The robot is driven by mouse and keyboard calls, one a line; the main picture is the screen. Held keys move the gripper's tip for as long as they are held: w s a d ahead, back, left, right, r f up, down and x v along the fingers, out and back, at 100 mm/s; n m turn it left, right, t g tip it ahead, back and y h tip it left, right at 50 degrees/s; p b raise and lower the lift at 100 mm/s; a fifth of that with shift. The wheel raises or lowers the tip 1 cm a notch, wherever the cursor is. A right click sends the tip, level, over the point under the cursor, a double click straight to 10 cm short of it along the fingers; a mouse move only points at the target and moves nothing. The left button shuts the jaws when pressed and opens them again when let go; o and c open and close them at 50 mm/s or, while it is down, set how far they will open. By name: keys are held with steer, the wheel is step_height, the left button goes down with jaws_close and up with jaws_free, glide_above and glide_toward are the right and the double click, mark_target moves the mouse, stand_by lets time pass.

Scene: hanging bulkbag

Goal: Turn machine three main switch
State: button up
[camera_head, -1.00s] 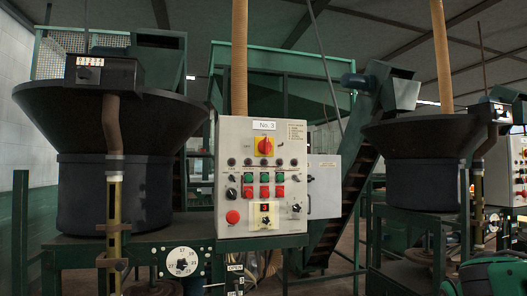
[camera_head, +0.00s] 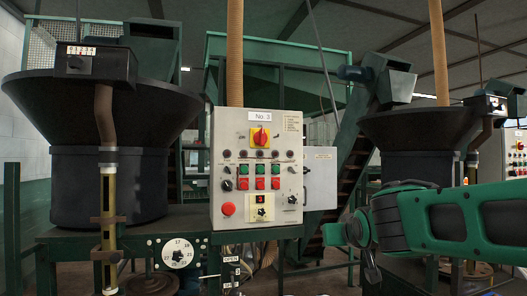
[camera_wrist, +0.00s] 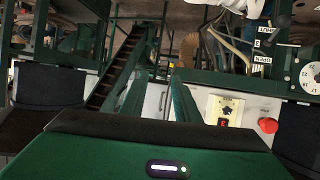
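The No. 3 control panel (camera_head: 224,190) is a grey box standing mid-picture in the head view. Its main switch (camera_head: 261,138) is a red rotary handle on a yellow plate, near the top under the "No. 3" label. The handle looks roughly upright. My gripper (camera_head: 371,266) is at the end of my green arm, low and to the right of the panel, apart from it. The wrist view appears upside down and shows the lower panel part with a red button (camera_wrist: 268,125); the main switch is hidden there.
A black hopper (camera_head: 100,110) stands left of the panel, and another (camera_head: 415,130) behind my arm. A numbered dial (camera_head: 178,253) sits below left of the panel. A grey side box (camera_head: 320,178) adjoins the panel's right. The space before the panel face looks clear.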

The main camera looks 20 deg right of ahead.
steer(key=w+a+r+n+t+y, duration=0.1)
steer(key=w+a+r+t, duration=0.1)
steer(key=w+a+r, duration=0.3)
steer(key=w+a+r+t, duration=0.1)
steer(key=a+r+t, duration=0.15)
steer(key=r, duration=0.45)
steer(key=n+t+y, duration=0.2)
steer(key=t+y, duration=0.1)
steer(key=t, duration=0.2)
glide_toward(263, 134)
steer(key=x, duration=0.8)
steer(key=shift+w, duration=0.2)
jaws_close()
